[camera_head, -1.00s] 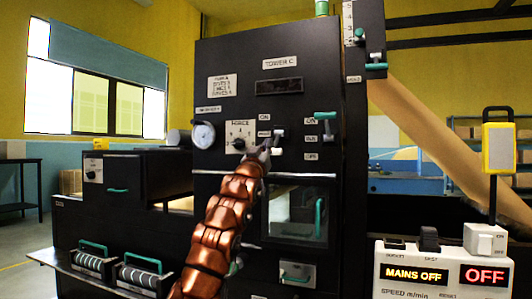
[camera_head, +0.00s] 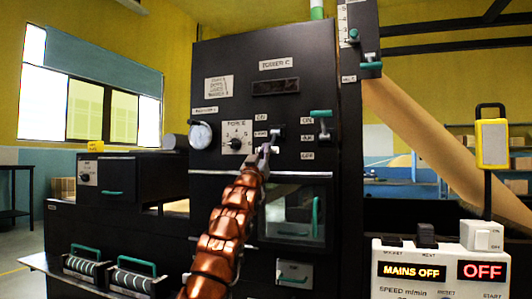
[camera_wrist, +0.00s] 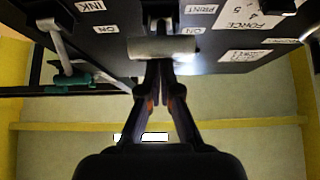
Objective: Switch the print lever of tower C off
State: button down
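Tower C (camera_head: 222,57) is a black panel with a dial and levers. Its print lever (camera_head: 279,131) sits right of the force knob, beside small ON and PRINT labels. In the wrist view the lever's pale grey cylindrical handle (camera_wrist: 163,48) lies across the ends of my fingers. My gripper (camera_head: 265,152) is just below and left of the lever in the head view. The fingers (camera_wrist: 161,70) converge with almost no gap and look shut at the handle. The handle hides their very tips, so I cannot tell whether they touch it. The lever's exact angle is unclear.
The ink lever (camera_head: 320,113) with a teal handle stands to the right, its handle up near ON. A glazed door (camera_head: 296,212) is below. A control box (camera_head: 440,252) at lower right reads MAINS OFF and OFF. A brown paper web (camera_head: 425,140) slants behind it.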

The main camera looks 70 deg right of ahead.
jog(key=shift+d+f, duration=0.2)
jog(key=shift+f, duration=0.1)
jog(key=a+f+b, duration=0.4)
jog(key=a+b, duration=0.1)
jog(key=a, duration=0.6)
dwell(0.6)
jog(key=shift+w, duration=0.1)
dwell(0.6)
